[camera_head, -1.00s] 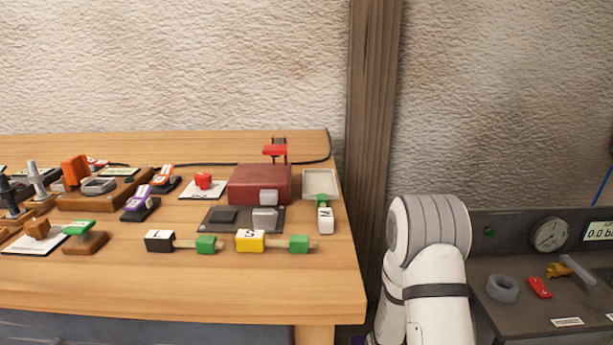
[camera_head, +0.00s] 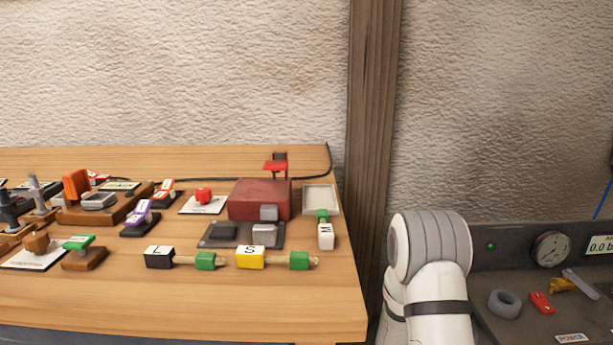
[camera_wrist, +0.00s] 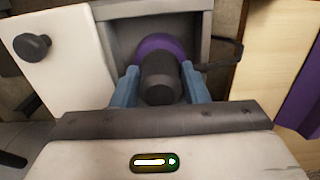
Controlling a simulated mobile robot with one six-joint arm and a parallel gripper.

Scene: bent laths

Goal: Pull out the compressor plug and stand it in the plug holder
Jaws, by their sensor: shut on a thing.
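In the wrist view my gripper (camera_wrist: 160,88) has its two blue fingers closed on the sides of a dark, round-ended plug (camera_wrist: 160,78). A purple round piece (camera_wrist: 150,46) shows behind the plug, within a grey box-like recess (camera_wrist: 187,20). I cannot tell whether the plug is still seated or clear of what is behind it. My gripper and the plug do not show in the head view. I cannot make out the plug holder in either view.
A white door (camera_wrist: 62,62) with a black knob (camera_wrist: 32,46) stands open left of the recess. A dark bar or cable (camera_wrist: 222,66) lies right of it. In the head view, a crowded wooden bench (camera_head: 200,300) is at left and a dark gauge panel (camera_head: 510,257) at right.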

